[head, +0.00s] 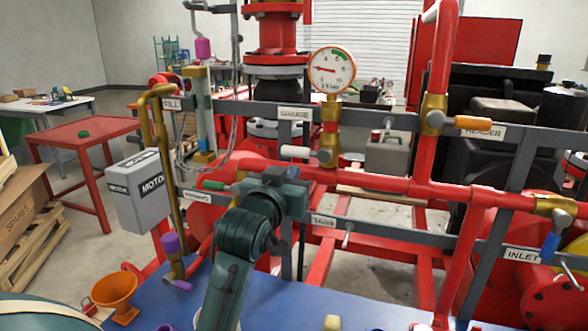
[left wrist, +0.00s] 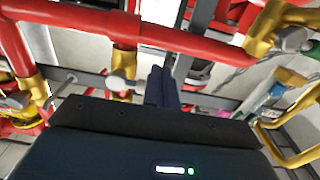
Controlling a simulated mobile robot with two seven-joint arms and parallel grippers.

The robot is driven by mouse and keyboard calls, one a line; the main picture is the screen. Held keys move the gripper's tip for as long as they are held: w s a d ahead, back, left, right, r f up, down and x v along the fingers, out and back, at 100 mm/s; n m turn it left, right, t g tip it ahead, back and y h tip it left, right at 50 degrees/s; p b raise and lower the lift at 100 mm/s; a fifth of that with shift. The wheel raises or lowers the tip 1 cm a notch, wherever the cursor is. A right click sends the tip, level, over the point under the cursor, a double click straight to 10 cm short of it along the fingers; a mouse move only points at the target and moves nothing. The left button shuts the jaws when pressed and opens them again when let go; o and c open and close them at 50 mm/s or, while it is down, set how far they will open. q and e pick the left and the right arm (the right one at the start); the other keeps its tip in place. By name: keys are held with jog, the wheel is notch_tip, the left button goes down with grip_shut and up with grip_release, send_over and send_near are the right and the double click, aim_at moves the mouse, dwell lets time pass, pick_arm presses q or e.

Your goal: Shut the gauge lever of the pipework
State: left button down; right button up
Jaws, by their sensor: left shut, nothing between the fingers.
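The gauge lever (head: 295,152) has a white handle. In the head view it lies roughly level, pointing left from its brass valve (head: 328,150) on the vertical pipe under the round gauge (head: 332,70). My left gripper (head: 292,174) is just below the white handle in that view; I cannot tell whether they touch. In the left wrist view its dark fingers (left wrist: 163,86) are shut together with nothing between them. The brass gauge valve (left wrist: 125,62) and a whitish part of it show beside the fingers. My right gripper is not in view.
A grey rail with the GAUGE label (head: 295,113) runs behind the lever. A red pipe (head: 370,185) crosses below. A green-handled lever (head: 214,185) is to the left, and an orange-handled one (head: 473,123) by the HEADER label is to the right.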

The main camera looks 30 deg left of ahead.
pick_arm(q)
jog(key=v, duration=0.6)
jog(key=shift+s, duration=0.3)
jog(key=shift+d, duration=0.1)
dwell(0.3)
